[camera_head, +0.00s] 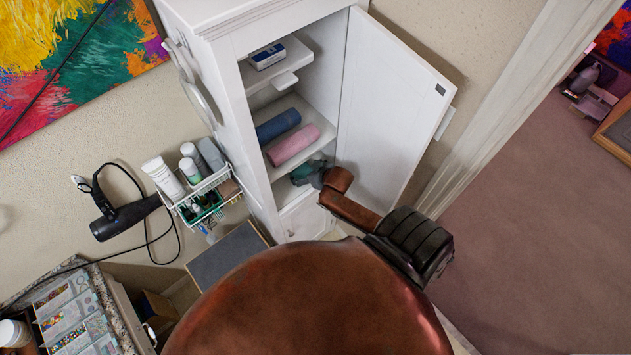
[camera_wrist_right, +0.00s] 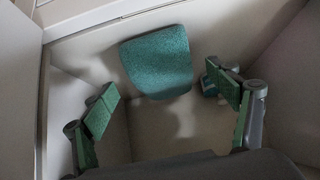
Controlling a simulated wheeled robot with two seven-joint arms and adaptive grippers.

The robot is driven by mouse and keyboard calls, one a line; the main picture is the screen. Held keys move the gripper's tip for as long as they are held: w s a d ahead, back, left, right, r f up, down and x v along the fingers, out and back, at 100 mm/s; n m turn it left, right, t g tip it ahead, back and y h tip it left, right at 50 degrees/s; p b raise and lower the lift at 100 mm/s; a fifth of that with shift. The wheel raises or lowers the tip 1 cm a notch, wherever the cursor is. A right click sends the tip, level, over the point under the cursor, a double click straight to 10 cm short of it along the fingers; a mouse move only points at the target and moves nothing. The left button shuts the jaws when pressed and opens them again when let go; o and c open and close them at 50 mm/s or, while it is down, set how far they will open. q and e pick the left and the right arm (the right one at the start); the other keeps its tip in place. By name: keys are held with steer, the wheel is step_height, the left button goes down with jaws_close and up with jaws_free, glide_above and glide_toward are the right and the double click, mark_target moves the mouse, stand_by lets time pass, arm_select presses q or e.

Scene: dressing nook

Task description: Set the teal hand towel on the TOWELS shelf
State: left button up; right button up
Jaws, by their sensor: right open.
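The teal hand towel (camera_wrist_right: 158,62) lies on a pale surface inside the white cabinet, in the right wrist view. My right gripper (camera_head: 312,174) reaches into the cabinet at the lower shelf, below the shelf with the rolled towels. In the wrist view its jaws (camera_wrist_right: 162,88) are open, with green-padded fingers on either side of the towel's near end and gaps between. In the head view, the gripper and the towel are hard to tell apart. No TOWELS label is readable. My left gripper is out of view.
A blue rolled towel (camera_head: 278,125) and a pink one (camera_head: 294,145) lie on the middle shelf. A small box (camera_head: 267,56) is on the top shelf. The open cabinet door (camera_head: 395,105) stands right of my gripper. A wire caddy with bottles (camera_head: 205,194) hangs at left.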

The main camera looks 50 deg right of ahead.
steer(key=s, duration=0.6)
steer(key=shift+s+a, duration=0.25)
steer(key=shift+a, duration=0.15)
